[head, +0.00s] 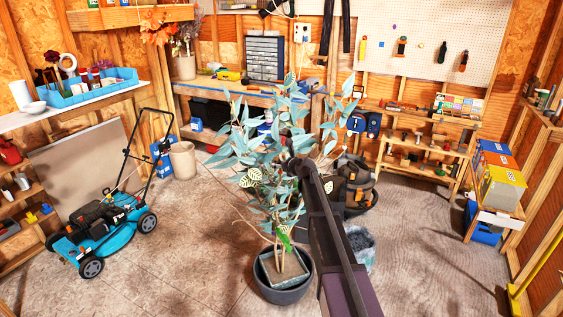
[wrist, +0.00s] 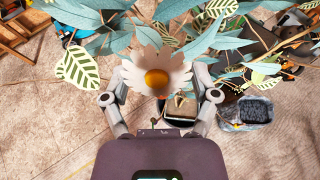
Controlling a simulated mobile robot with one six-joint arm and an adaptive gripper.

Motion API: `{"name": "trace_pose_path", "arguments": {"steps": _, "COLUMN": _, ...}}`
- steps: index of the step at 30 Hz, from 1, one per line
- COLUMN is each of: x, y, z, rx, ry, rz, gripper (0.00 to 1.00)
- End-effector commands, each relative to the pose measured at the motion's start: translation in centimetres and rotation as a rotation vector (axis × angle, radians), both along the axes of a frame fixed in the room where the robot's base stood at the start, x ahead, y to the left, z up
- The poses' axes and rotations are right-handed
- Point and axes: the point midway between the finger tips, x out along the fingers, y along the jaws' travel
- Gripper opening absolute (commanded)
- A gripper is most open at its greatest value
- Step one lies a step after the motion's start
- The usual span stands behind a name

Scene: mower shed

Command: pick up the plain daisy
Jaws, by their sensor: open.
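The plain daisy (wrist: 157,82), with white petals and an orange-yellow centre, faces the camera in the wrist view. My gripper (wrist: 162,96) is open, with one finger on each side of the daisy. The petals lie between the fingers or just above them; I cannot tell whether they touch. The daisy's stem is hidden behind its head. In the head view my gripper's end (head: 298,146) is among the leaves of a tall potted plant (head: 262,150), and I cannot make out the daisy there.
Blue-green leaves and yellow-patterned leaves (wrist: 80,67) crowd around the gripper. The plant's dark pot (head: 283,293) stands on the floor below. A grey bin (head: 361,250) is beside it. A blue mower (head: 105,228) stands at left, with open floor between.

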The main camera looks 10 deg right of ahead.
Motion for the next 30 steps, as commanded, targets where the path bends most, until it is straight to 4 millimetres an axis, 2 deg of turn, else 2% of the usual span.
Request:
{"name": "trace_pose_path", "arguments": {"steps": 4, "x": 0.0, "y": 0.0, "z": 0.0, "rx": 0.0, "ry": 0.0, "rz": 0.0, "gripper": 0.77}}
{"name": "trace_pose_path", "arguments": {"steps": 9, "x": 0.0, "y": 0.0, "z": 0.0, "rx": 0.0, "ry": 0.0, "rz": 0.0, "gripper": 0.27}}
{"name": "trace_pose_path", "arguments": {"steps": 11, "x": 0.0, "y": 0.0, "z": 0.0, "rx": 0.0, "ry": 0.0, "rz": 0.0, "gripper": 0.1}}
{"name": "trace_pose_path", "arguments": {"steps": 23, "x": 0.02, "y": -0.01, "z": 0.06, "rx": 0.0, "ry": 0.0, "rz": 0.0, "gripper": 0.09}}
{"name": "trace_pose_path", "arguments": {"steps": 30, "x": 0.03, "y": -0.09, "z": 0.8, "rx": 0.001, "ry": 0.0, "rz": -0.001, "gripper": 0.09}}
